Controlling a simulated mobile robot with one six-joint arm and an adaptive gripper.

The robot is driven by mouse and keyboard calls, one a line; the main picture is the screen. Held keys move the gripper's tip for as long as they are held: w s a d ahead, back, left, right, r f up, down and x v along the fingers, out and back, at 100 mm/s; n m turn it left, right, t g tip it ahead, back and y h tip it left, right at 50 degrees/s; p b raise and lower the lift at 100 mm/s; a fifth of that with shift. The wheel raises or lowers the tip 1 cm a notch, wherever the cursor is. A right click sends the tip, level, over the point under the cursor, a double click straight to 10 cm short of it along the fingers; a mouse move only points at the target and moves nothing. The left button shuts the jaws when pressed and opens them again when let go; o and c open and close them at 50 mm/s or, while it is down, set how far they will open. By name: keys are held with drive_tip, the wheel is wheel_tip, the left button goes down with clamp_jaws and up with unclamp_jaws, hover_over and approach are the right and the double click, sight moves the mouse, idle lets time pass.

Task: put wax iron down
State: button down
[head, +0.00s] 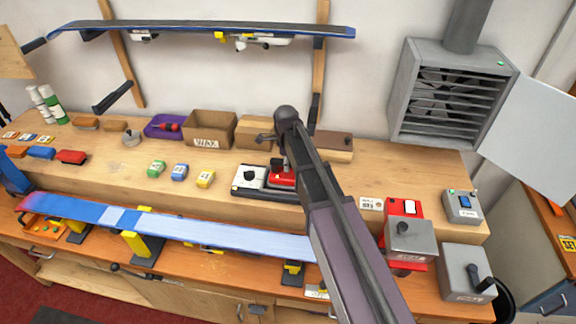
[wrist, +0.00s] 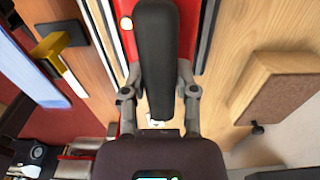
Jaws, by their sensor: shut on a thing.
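The wax iron (head: 283,180), red with a black handle, shows in the head view at the right end of a dark base (head: 262,194), partly behind my arm. In the wrist view the iron (wrist: 129,45) is upright in the picture, its black handle between my fingers and a small orange light on its red body. My gripper (wrist: 157,78) is shut on the handle. In the head view my gripper is mostly hidden by my arm. I cannot tell whether the iron touches the base.
A white unit with a black knob (head: 249,177) is at the base's left end. Wax blocks (head: 179,172) lie left of it. A cardboard box (head: 209,129) and a brown-topped block (head: 333,145) stand behind. A red machine (head: 403,216) stands right. A blue ski or board (head: 180,228) lies along the front.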

drive_tip(key=shift+f+b, duration=0.45)
drive_tip(key=shift+c, duration=2)
unclamp_jaws()
drive_tip(key=shift+r, duration=0.1)
drive_tip(key=shift+r, duration=0.15)
wheel_tip(320, 180, up, 12)
drive_tip(key=p, duration=1.3)
drive_tip(key=shift+a+r, duration=0.15)
drive_tip(key=shift+r, duration=0.1)
